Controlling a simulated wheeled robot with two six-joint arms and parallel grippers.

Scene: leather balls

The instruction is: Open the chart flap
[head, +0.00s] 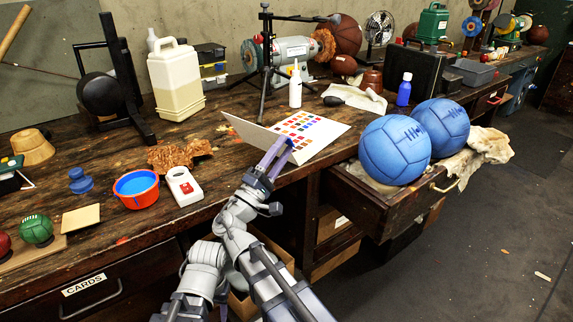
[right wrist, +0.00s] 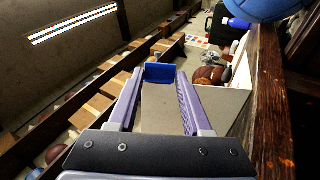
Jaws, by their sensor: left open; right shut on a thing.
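The chart (head: 318,139) lies on the workbench with rows of colour swatches showing. Its pale flap (head: 248,131) is partly raised, tilted up along the left side of the swatch page. My right gripper (head: 282,150) reaches over the bench to the near edge of the flap and is shut there. In the right wrist view, a small blue tab (right wrist: 160,73) sits between the fingertips (right wrist: 161,82), with a pale panel beneath the fingers. Some colour swatches show beyond it. The fingers hide part of the flap's edge. My left gripper is not in view.
Two blue balls (head: 395,149) (head: 439,127) sit in an open drawer (head: 378,205) to the right. A white bottle (head: 295,88) and black tripod (head: 265,60) stand behind the chart. A white device (head: 184,186) and an orange bowl (head: 137,199) are to the left.

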